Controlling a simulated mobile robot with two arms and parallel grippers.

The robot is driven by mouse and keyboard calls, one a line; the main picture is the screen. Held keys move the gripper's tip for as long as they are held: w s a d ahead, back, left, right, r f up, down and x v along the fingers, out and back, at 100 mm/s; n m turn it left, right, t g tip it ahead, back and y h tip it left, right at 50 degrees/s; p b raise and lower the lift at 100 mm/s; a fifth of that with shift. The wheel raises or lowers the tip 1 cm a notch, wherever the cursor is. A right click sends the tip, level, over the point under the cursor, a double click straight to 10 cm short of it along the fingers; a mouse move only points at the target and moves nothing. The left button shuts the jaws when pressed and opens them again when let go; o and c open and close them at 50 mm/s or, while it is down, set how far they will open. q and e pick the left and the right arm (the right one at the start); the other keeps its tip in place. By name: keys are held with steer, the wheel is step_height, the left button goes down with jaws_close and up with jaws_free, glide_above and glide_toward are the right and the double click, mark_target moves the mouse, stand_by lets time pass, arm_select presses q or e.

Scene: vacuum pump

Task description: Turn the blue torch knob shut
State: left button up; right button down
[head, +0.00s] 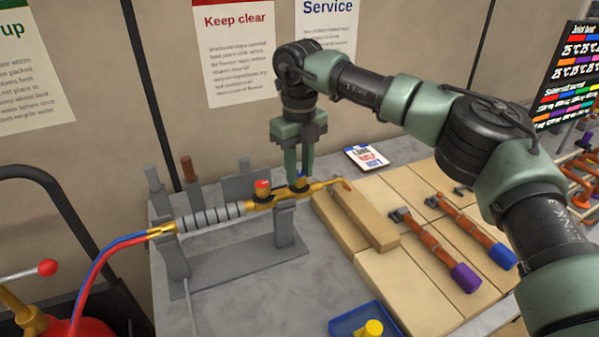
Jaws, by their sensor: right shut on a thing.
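The brass torch (206,218) lies level on a grey stand (237,262) on the workbench, its curved tip (344,184) pointing right. A red knob (262,185) stands on top of the torch body. The blue knob (301,177) sits to its right and is mostly hidden by my fingers. My right gripper (299,176) reaches straight down from above and is shut on the blue knob. My left gripper does not show.
Tan bricks (430,290) cover the bench's right side, with copper pipes capped purple (465,277) and blue (502,257). Red and blue hoses (100,262) run down left from the torch. A blue tray (345,325) holds a yellow piece. Tools stand in the rack's back.

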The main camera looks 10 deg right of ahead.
mark_target(299, 173)
steer(key=m+b, duration=0.1)
steer(key=m, duration=0.4)
steer(key=shift+m+b, duration=0.35)
steer(key=shift+m, duration=0.05)
steer(key=m+b, duration=0.1)
steer(key=m, duration=0.4)
steer(key=shift+w+m, duration=0.1)
steer(key=shift+m, duration=0.3)
steer(key=shift+b, duration=0.3)
steer(key=c, duration=1.1)
jaws_free()
step_height(299, 173, up, 7)
steer(key=shift+b, duration=0.4)
steer(key=shift+r, duration=0.45)
steer(key=shift+d, duration=0.1)
